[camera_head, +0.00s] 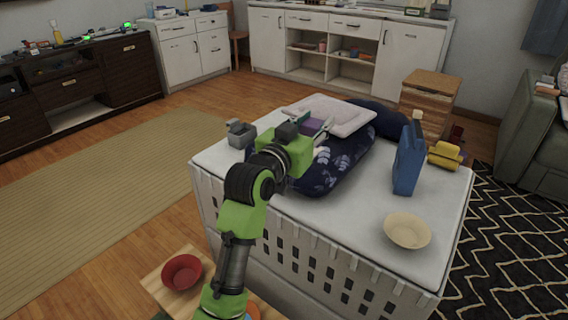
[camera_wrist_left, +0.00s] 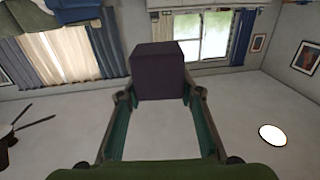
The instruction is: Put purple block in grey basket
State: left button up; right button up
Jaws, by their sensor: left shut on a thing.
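The dark purple block (camera_wrist_left: 158,70) is held between the fingertips of my left gripper (camera_wrist_left: 160,92) in the left wrist view. In the head view my left gripper (camera_head: 318,128) is above the navy patterned pillow, beside the pale pillow, and its arm and fingers largely hide the block. A small grey container (camera_head: 241,135), which looks like the grey basket, stands on the white-topped bench (camera_head: 350,212) at its far left corner. It is to the left of my left gripper and apart from it. My right gripper is not in view.
The navy pillow (camera_head: 345,165) and pale pillow (camera_head: 340,116) lie on the bench. A blue upright object (camera_head: 408,162), a yellow object (camera_head: 445,154) and a cream bowl (camera_head: 407,231) occupy its right side. A red bowl (camera_head: 182,272) sits on a low wooden surface in front.

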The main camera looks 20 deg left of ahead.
pick_arm(q)
jog(key=shift+w+d+r, duration=0.1)
jog(key=shift+w+r, duration=0.1)
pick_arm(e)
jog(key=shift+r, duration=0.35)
